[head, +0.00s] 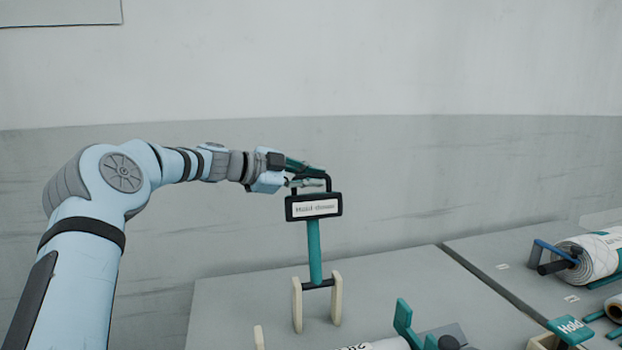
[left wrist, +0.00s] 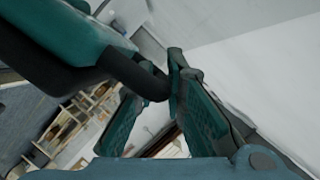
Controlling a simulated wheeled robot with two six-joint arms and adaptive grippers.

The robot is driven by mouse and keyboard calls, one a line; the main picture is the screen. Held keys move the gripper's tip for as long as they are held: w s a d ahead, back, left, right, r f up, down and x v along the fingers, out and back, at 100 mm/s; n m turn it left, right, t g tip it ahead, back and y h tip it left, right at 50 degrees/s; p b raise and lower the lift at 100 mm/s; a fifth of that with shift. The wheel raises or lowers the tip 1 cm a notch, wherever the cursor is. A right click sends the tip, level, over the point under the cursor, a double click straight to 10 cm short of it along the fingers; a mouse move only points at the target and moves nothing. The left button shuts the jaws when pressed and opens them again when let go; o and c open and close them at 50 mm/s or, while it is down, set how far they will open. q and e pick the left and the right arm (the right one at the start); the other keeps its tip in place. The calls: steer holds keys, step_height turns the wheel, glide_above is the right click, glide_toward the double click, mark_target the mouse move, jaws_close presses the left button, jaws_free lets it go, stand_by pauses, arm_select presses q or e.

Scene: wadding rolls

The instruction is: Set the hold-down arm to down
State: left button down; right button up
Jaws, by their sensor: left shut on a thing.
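The hold-down arm (head: 314,250) is a teal bar standing close to upright. Its lower end sits on a dark crossbar between two cream posts (head: 336,300). Near its top is a black-framed sign (head: 314,206) whose lettering looks like "Hold-down", with a black loop handle (head: 329,184) above it. My left gripper (head: 318,176) reaches in from the left and is shut on the handle. In the left wrist view, the black handle (left wrist: 138,74) runs to the fingers of my left gripper (left wrist: 165,90), with a blurred teal part at upper left. My right gripper is out of view.
A grey table (head: 235,310) lies below, with a seam to a second table section (head: 500,252). At right is a white wadding roll (head: 604,255) with a blue and black handle.

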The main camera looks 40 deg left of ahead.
arm_select(q)
steer(key=shift+s+d, duration=0.3)
steer(key=shift+d, duration=0.1)
steer(key=s+d+f+b, duration=0.1)
steer(key=s+d+b, duration=0.1)
steer(key=s+d, duration=0.6)
steer(key=shift+s+d+b, duration=0.2)
steer(key=shift+d+b, duration=0.1)
steer(key=shift+d, duration=0.95)
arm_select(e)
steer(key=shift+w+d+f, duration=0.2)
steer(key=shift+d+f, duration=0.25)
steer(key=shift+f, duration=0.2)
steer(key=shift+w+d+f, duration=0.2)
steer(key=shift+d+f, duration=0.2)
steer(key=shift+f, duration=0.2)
arm_select(q)
steer(key=shift+f, duration=0.1)
steer(key=c, duration=1.9)
jaws_free()
